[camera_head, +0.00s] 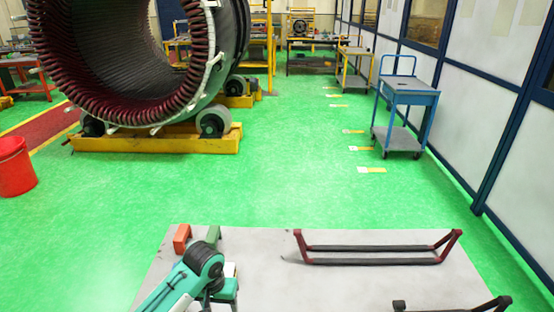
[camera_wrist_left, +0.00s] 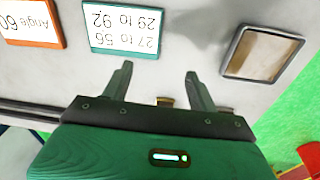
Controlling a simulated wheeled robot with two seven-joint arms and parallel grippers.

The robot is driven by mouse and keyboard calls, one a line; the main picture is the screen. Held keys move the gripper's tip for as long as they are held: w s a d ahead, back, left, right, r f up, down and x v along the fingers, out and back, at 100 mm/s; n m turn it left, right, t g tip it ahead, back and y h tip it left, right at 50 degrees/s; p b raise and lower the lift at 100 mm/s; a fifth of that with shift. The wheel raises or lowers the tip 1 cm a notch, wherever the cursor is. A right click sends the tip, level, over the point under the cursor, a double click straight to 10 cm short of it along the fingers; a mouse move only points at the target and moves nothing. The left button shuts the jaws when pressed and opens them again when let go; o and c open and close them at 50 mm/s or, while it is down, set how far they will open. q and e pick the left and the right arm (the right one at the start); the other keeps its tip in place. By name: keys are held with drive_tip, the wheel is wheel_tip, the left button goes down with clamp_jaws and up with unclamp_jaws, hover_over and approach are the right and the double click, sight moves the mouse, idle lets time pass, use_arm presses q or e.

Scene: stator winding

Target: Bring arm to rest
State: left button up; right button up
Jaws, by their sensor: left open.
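My left arm (camera_head: 190,275) reaches in from the bottom of the head view over the near table. In the left wrist view, my left gripper (camera_wrist_left: 158,72) is open, with its two dark fingers apart and nothing between them. It hangs over the pale tabletop. In the head view the arm mostly hides its fingers. My right gripper shows in neither view.
The table (camera_head: 270,290) bears an orange-framed card (camera_wrist_left: 30,20), a green-framed card (camera_wrist_left: 120,25), a framed brown tray (camera_wrist_left: 263,54) and a dark coil with red ends (camera_head: 375,261). A stator (camera_head: 150,60) and blue cart (camera_head: 408,92) stand beyond.

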use_arm(q)
drive_tip(key=s+f+m+t+h, duration=0.1)
drive_tip(key=s+f+t, duration=0.15)
drive_tip(key=s, duration=1.05)
drive_tip(key=s+a+r+y, duration=0.1)
drive_tip(key=s+a, duration=0.3)
drive_tip(key=s, duration=0.3)
drive_tip(key=s+a+r, duration=0.1)
drive_tip(key=s+a, duration=0.3)
drive_tip(key=s, duration=0.2)
wheel_tip(320, 180, down, 31)
drive_tip(key=s+a+f+g, duration=0.2)
drive_tip(key=s+a+f, duration=0.1)
drive_tip(key=s+f, duration=1.6)
drive_tip(key=shift+s+a+f+y, duration=0.2)
drive_tip(key=shift+s+f+y, duration=0.1)
drive_tip(key=shift+s+y, duration=0.15)
